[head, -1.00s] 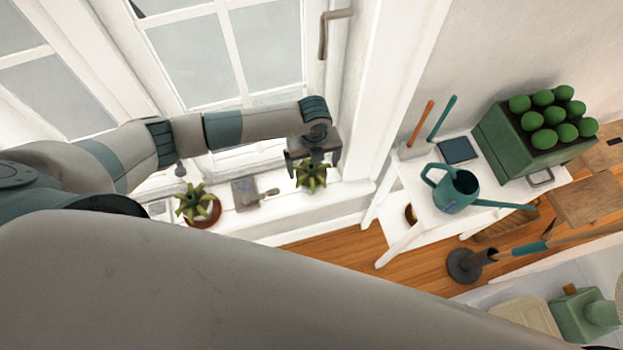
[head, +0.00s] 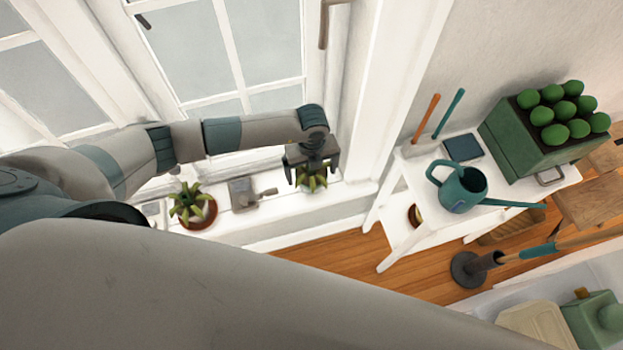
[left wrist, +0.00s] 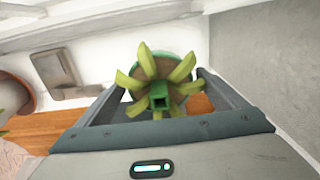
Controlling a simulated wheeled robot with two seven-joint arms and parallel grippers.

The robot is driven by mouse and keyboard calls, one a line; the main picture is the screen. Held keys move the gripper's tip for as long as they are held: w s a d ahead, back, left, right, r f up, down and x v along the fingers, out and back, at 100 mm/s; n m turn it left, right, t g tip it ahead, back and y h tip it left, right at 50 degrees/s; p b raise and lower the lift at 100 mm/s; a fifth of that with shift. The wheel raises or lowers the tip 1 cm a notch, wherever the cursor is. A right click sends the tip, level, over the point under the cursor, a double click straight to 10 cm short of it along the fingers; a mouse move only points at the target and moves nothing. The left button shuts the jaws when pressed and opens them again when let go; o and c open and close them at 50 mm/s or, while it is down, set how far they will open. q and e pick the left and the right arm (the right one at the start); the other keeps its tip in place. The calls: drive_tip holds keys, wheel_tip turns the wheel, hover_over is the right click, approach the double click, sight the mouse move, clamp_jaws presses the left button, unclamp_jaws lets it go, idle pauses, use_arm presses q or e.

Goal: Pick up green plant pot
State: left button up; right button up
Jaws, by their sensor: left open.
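The green plant pot (head: 312,187) stands on the white window sill and holds a spiky green plant. In the left wrist view the plant (left wrist: 160,85) spreads over most of the pot, and the pot's green rim (left wrist: 181,60) shows behind the leaves. My left gripper (head: 312,180) is above the pot, pointing down, with its jaws open. In the left wrist view its two fingers lie on either side of the plant. I cannot tell whether they touch the pot. My right gripper is not in view.
A brown pot with a similar plant (head: 192,206) and a grey metal object (head: 243,194) stand on the sill to the left. The window frame (head: 338,90) is close behind my arm. To the right, a white table (head: 407,198) holds a teal watering can (head: 462,188) and a green crate (head: 520,140).

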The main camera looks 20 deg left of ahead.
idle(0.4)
use_arm(q)
drive_tip(key=c, duration=1.5)
drive_tip(key=shift+r, duration=0.1)
drive_tip(key=shift+r, duration=0.1)
